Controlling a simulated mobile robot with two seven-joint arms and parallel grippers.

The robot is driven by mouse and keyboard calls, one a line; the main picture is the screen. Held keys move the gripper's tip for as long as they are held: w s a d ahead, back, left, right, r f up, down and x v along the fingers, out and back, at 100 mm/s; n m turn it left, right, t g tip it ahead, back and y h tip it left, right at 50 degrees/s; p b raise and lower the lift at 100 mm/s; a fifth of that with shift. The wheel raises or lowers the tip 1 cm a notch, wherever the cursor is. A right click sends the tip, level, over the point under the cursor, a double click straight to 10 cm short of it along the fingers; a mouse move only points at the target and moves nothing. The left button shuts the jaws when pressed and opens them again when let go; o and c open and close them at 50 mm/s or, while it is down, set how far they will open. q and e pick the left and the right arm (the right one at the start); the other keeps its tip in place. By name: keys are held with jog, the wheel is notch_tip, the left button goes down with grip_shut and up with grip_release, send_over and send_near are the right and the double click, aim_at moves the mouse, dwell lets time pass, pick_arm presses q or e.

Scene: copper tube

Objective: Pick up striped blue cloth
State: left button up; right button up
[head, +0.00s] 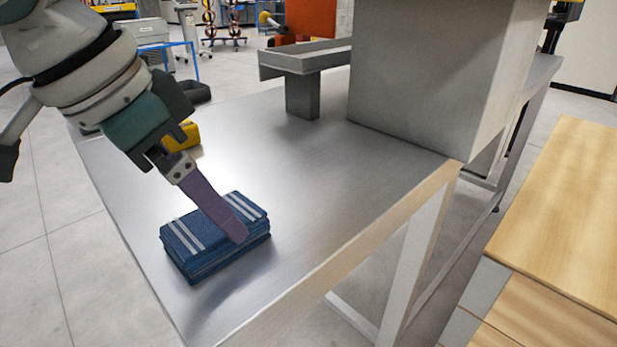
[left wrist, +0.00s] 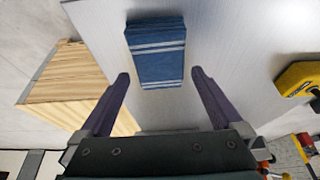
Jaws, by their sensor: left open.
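The striped blue cloth (head: 190,262) is a folded stack, dark blue with pale stripes, lying on the metal table (head: 330,185) near its front left edge. It also shows in the left wrist view (left wrist: 155,40), ahead of the fingers and roughly centred between them. My left gripper (head: 238,232) has purple fingers and points down over the cloth. In the left wrist view its fingers (left wrist: 160,75) are spread wide, with nothing held between them. In the head view one finger hides part of the cloth's top; whether it touches cannot be told. My right gripper is not in view.
A yellow object (head: 189,131) lies on the table behind my left gripper, with a dark tray (head: 196,92) further back. A large grey box (head: 430,80) and a grey trough (head: 302,62) stand at the back. A wooden surface (head: 570,215) is at right. The table right of the cloth is clear.

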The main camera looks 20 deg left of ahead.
pick_arm(q)
jog(key=x, duration=0.2)
jog(key=shift+w+d+f, duration=0.1)
jog(key=shift+w+f, duration=0.05)
jog(key=shift+f, duration=0.25)
jog(key=shift+f, duration=0.25)
dwell(0.4)
jog(key=c, duration=1.2)
jog(key=shift+c, duration=0.2)
jog(key=shift+r, duration=0.1)
notch_tip(320, 180, up, 21)
jog(key=p, duration=2.3)
jog(key=shift+f, duration=0.25)
